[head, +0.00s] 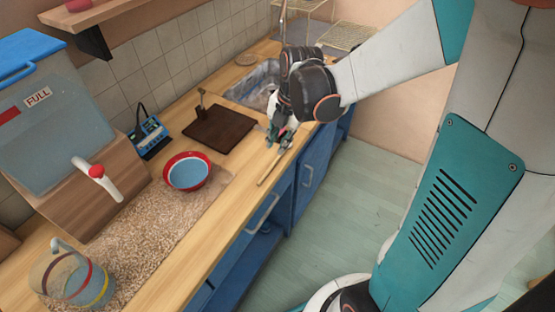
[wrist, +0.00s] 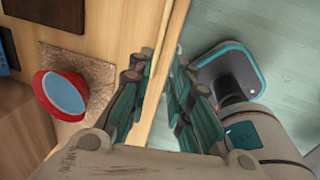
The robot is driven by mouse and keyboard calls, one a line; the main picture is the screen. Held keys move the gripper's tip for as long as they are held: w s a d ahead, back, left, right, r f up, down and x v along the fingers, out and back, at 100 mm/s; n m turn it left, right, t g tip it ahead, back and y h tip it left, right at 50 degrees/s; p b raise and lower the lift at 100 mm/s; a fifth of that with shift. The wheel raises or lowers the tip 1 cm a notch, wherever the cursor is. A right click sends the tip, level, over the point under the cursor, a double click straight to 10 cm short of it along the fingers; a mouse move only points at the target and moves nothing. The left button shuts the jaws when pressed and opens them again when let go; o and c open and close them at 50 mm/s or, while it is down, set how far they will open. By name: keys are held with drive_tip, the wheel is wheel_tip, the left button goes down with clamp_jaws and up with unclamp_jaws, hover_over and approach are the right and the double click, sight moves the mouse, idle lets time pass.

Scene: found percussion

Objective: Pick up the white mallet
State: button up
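A thin pale tan stick (head: 268,172) lies at the counter's front edge, just below my gripper in the head view. It may be the mallet's handle; no white mallet head shows clearly. My gripper (head: 279,138) is low over the counter's front edge, pointing down. In the wrist view, the gripper's two fingers (wrist: 162,75) stand apart on either side of the pale counter edge. Nothing is clearly held.
A red-rimmed blue bowl (head: 188,171) stands on a speckled mat (head: 150,232). A dark brown board (head: 219,130), sink (head: 247,90), blue device (head: 150,137), blue-lidded water tank (head: 55,125) and glass jug (head: 72,277) are on the counter. The floor (head: 335,205) in front is clear.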

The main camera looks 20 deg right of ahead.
drive_tip(key=b, duration=0.2)
hover_over(270, 168)
drive_tip(key=d, duration=0.2)
drive_tip(key=f, duration=0.4)
drive_tip(key=s+f, duration=0.1)
drive_tip(key=f, duration=0.1)
drive_tip(key=shift+a+f, duration=0.2)
drive_tip(key=shift+a, duration=0.05)
drive_tip(key=shift+w+a+f+b, duration=0.15)
drive_tip(key=shift+f+b, duration=0.3)
drive_tip(key=shift+f, duration=0.45)
drive_tip(key=shift+w+a+f+b, duration=0.1)
drive_tip(key=shift+a+f+b, duration=0.3)
drive_tip(key=shift+f, duration=0.45)
drive_tip(key=shift+w+a+f+b, duration=0.1)
drive_tip(key=shift+f+b, duration=0.45)
drive_tip(key=shift+f, duration=0.35)
drive_tip(key=shift+r, duration=0.1)
clamp_jaws()
